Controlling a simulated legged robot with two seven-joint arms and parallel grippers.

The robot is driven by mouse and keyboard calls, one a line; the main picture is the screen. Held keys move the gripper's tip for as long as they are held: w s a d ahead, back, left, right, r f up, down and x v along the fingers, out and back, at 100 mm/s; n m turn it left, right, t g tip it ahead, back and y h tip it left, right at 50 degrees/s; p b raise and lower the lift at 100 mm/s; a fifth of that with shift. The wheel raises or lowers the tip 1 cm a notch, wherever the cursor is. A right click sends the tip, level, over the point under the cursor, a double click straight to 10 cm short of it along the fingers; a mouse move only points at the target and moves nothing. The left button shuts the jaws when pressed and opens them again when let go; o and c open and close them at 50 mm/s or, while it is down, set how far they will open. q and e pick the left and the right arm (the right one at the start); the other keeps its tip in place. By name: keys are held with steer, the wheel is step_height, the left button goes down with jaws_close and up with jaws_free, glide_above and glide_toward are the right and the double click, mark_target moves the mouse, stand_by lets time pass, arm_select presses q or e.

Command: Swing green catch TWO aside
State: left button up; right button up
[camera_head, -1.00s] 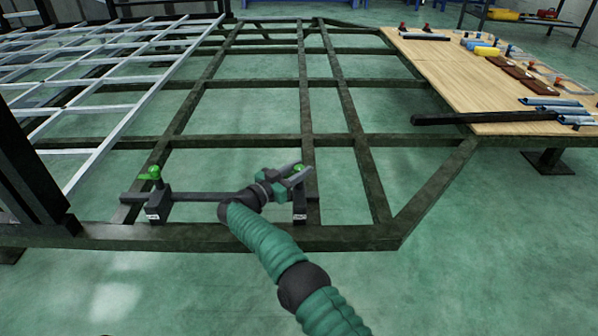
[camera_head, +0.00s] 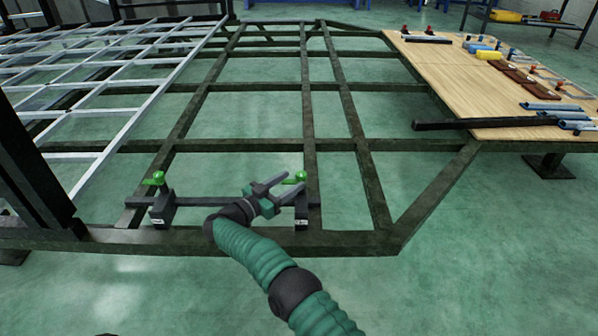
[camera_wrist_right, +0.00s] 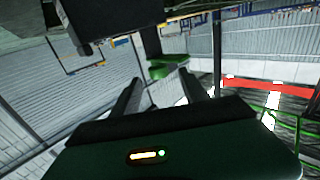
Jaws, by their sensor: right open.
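Two green catches sit on dark posts at the ends of a dark bar on the chassis frame. The left green catch (camera_head: 156,180) stands apart from my gripper. The right green catch (camera_head: 300,176) is at the fingertips of my right gripper (camera_head: 292,183). The post labels are too small to read, so I cannot tell which catch is TWO. My right gripper is open, its fingers pointing up and right. In the right wrist view the green catch (camera_wrist_right: 168,68) shows just beyond and between the spread fingers (camera_wrist_right: 157,80); contact cannot be told. My left gripper is out of view.
The dark bar (camera_head: 232,201) links both posts above the front rail (camera_head: 330,242). White slatted framing (camera_head: 85,110) lies at left, a dark upright (camera_head: 30,170) at front left. A wooden board (camera_head: 470,75) with parts is at right. Open floor shows between rails.

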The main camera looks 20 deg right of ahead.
steer(key=b+v, duration=0.1)
steer(key=v, duration=1)
steer(key=shift+s+a+f, duration=0.15)
steer(key=shift+a, duration=0.15)
